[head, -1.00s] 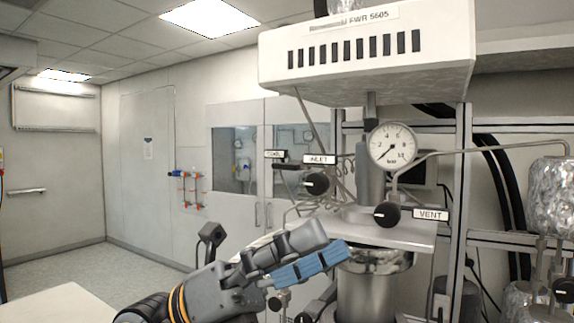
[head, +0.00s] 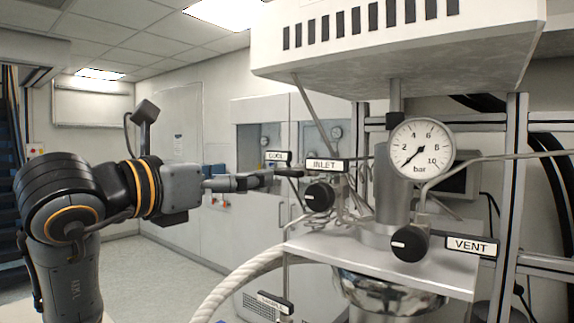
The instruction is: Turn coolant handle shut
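A small black label (head: 277,156), reading roughly "COOL", stands left of the INLET label. Just below it a short dark handle (head: 289,172) sticks out to the left, roughly level; I take it for the coolant handle. My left gripper (head: 268,179) reaches in from the left with its fingertips at the handle's left end. Whether they touch it I cannot tell. The fingers are seen edge-on, so their opening does not show. My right gripper is out of view.
The INLET knob (head: 319,196) is close to the right of the handle, and the VENT knob (head: 409,243) is further right. A pressure gauge (head: 420,148) reads near zero. A white hood (head: 400,55) hangs above. A pale hose (head: 235,285) curves below my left gripper.

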